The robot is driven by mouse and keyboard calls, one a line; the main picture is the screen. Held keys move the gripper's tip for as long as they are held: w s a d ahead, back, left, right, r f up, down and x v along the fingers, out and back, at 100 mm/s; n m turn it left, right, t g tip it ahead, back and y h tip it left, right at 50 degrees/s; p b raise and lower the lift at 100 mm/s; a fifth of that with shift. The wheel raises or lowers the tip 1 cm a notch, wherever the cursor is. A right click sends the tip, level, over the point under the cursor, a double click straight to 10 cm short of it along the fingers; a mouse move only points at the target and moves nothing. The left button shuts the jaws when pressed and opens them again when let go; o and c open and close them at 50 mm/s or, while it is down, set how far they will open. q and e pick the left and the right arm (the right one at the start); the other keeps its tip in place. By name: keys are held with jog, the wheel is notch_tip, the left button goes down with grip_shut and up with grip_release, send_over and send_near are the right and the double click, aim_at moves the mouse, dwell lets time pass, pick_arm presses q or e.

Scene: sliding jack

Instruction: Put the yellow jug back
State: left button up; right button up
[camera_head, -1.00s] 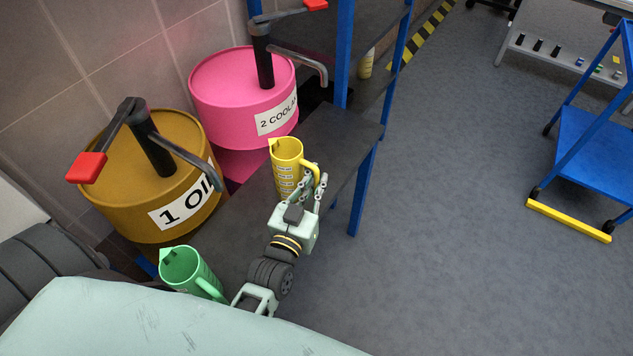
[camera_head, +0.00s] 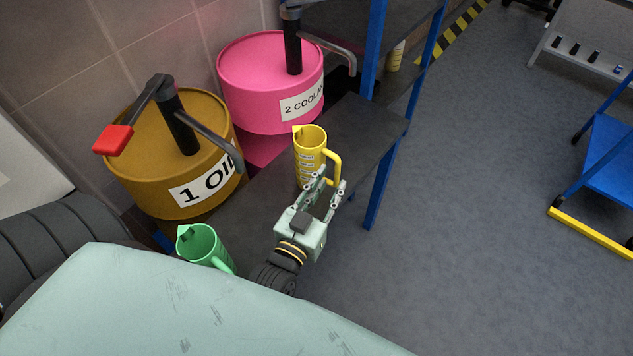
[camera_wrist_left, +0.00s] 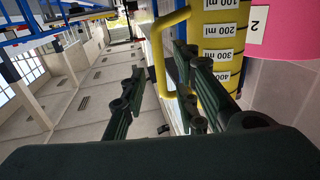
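The yellow jug (camera_head: 309,150) stands upright on the dark bench (camera_head: 262,205), in front of the pink drum. Its handle points right, toward my left gripper. My left gripper (camera_head: 331,181) is open just in front of the jug, with its fingers spread near the handle. In the left wrist view the jug (camera_wrist_left: 219,45) shows measuring labels, and its handle (camera_wrist_left: 160,60) appears between the two fingertips or just beyond them; I cannot tell which. The fingers do not appear closed on it. A green jug (camera_head: 203,248) stands nearer me at the left. My right gripper is not in view.
A brown oil drum (camera_head: 150,185) and a pink coolant drum (camera_head: 262,70) with pump levers stand behind the bench. A blue shelf post (camera_head: 372,50) rises beyond the jug. Open floor (camera_head: 480,200) lies to the right, with a blue cart (camera_head: 612,165) farther off.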

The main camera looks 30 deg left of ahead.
pick_arm(q)
jog(key=s, duration=0.7)
jog(key=shift+s+d+b, duration=0.15)
jog(key=shift+d+b, duration=0.1)
jog(key=shift+b, duration=0.05)
